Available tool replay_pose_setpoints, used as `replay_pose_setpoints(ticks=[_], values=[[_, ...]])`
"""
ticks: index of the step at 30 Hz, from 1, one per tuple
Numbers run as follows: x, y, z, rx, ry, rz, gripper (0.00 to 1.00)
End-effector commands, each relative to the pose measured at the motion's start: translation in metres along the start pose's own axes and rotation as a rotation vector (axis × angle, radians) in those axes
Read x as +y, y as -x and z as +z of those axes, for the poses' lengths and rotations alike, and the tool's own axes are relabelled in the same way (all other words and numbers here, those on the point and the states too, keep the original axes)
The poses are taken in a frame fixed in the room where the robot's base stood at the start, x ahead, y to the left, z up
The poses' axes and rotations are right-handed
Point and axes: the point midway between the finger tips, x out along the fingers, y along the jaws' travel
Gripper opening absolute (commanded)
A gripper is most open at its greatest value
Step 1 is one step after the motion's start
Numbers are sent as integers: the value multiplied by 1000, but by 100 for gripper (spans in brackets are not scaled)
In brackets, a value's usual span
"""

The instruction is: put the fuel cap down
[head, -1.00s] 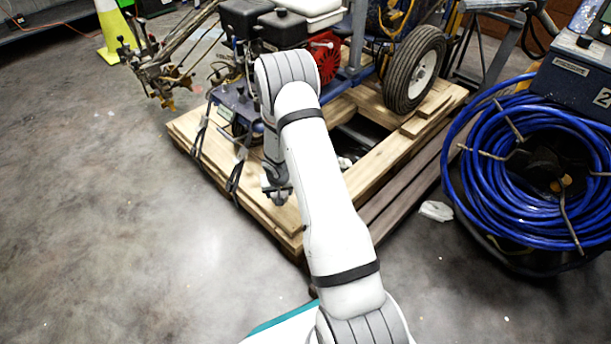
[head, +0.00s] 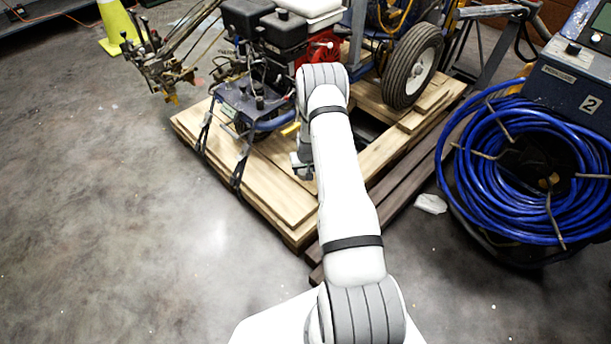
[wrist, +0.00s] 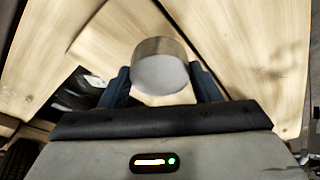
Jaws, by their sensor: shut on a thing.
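The fuel cap (wrist: 160,72) is a short round piece with a pale flat face and a metallic side, seen in the wrist view. My gripper (wrist: 160,86) is shut on it, with one dark finger on each side. Pale wooden boards of the pallet (wrist: 235,40) lie beyond the cap; I cannot tell the gap between cap and wood. In the head view my gripper (head: 301,166) is over the pallet (head: 270,190), partly hidden behind my arm, and the cap cannot be made out there.
The line striper (head: 275,40) stands on the pallet, with its tire (head: 412,68) at the right. A coiled blue hose (head: 470,180) is on the right. A yellow cone (head: 117,25) stands at the back left. Bare boards lie at the pallet's front, and open floor is on the left.

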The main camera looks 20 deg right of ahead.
Motion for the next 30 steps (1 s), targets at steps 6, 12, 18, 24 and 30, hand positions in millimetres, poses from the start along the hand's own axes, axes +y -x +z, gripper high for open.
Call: replay_pose_setpoints(ticks=[6, 12, 18, 24, 30], values=[[0, -30, 9, -2, 0, 0, 31], [0, -32, 10, 0, 0, 0, 31], [0, -36, 11, -1, 0, 0, 31], [0, -35, 11, -1, 0, 0, 70], [0, -35, 11, -1, -1, 0, 79]])
